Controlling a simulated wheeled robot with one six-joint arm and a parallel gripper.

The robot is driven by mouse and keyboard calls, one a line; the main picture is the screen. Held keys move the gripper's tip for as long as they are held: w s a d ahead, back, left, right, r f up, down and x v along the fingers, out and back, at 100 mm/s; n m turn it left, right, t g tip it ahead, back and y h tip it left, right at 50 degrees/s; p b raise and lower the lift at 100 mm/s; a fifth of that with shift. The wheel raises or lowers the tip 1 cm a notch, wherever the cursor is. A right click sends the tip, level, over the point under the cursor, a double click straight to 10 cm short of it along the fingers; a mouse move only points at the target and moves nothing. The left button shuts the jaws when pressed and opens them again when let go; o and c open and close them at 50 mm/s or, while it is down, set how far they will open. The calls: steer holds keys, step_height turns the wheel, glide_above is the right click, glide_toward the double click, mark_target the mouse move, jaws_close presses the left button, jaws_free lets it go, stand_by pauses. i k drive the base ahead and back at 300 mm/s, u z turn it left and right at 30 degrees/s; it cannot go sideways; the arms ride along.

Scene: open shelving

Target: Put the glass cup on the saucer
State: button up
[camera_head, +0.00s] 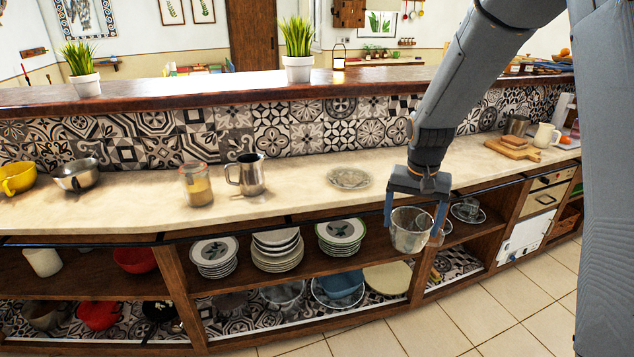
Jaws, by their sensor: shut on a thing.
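My gripper (413,222) points down with its two fingers on either side of a clear glass cup (411,235), shut on it. The cup is upright and held in front of the counter's front edge, at about the height of the upper shelf. A clear, patterned glass saucer (349,178) lies flat on the counter, behind and to the left of the cup in the picture. The saucer is empty and apart from the gripper.
A metal pitcher (247,175) and a glass jar (196,185) stand left of the saucer. A cutting board (512,148) lies at the right. Plate stacks (277,250) fill the shelf below the counter (300,200). More glassware (467,212) sits on the right shelf.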

mark_target(354, 176)
steer(key=u, duration=0.45)
steer(key=i, duration=1.65)
